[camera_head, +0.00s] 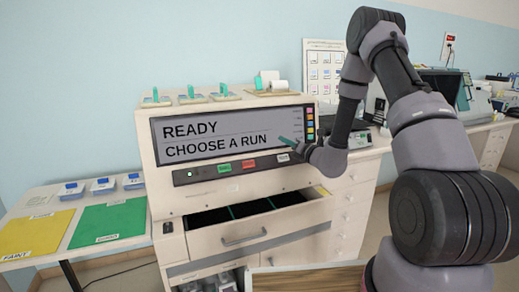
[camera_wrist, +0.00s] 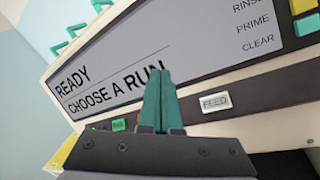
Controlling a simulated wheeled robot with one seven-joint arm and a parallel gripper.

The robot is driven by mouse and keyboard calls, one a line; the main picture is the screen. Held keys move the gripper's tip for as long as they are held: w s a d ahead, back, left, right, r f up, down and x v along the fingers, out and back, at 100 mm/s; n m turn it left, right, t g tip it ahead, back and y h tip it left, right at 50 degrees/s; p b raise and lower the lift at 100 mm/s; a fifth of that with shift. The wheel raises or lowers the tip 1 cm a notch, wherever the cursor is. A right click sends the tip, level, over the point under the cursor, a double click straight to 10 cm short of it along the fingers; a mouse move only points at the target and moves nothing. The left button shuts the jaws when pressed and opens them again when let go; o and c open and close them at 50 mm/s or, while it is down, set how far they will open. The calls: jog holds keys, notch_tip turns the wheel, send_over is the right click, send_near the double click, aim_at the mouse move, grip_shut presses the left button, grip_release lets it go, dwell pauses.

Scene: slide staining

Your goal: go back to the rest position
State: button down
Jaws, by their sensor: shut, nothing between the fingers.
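My gripper (camera_wrist: 160,103) is shut and empty, its two green fingers together in the wrist view. In the head view my gripper (camera_head: 287,141) is in front of the staining machine (camera_head: 158,200), by the lower right of its screen. The screen (camera_head: 230,133) reads "READY" and "CHOOSE A RUN". Below the screen are a green button (camera_head: 224,168), a red button (camera_head: 248,163) and a white button marked FEED, which shows in the wrist view (camera_wrist: 215,102). I cannot tell whether the fingertips touch the panel.
A drawer (camera_head: 243,233) below the panel stands open. A yellow mat (camera_head: 35,232) and a green mat (camera_head: 110,222) lie on the left table, with several blue-lidded boxes behind. A wooden surface (camera_head: 310,280) is at the bottom. Benches with equipment stand at right.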

jog(key=s+a+r+n+g+y, duration=0.3)
jog(key=s+a+r+n+g, duration=0.25)
jog(key=s+r+n, duration=0.35)
jog(key=s+a+r+n+g+y, duration=0.2)
jog(key=s+a+r+n+g, duration=0.2)
jog(key=s+r+n+g, duration=0.45)
jog(key=s+d+r+n+h, duration=0.2)
jog(key=s+n+h, duration=0.15)
jog(key=s, duration=0.25)
jog(key=s+d+r+n+h, duration=0.1)
jog(key=s+d+n+h, duration=0.15)
jog(key=s+n, duration=0.3)
jog(key=s+d+r+n+t+h, duration=0.2)
jog(key=s+d+n+h, duration=0.1)
jog(key=d, duration=0.3)
jog(key=s+d+r+n+t+h, duration=0.2)
jog(key=s+d+n+t+h, duration=0.1)
jog(key=s+d, duration=0.2)
jog(key=shift+d+r+h, duration=0.4)
jog(key=shift+d, duration=0.75)
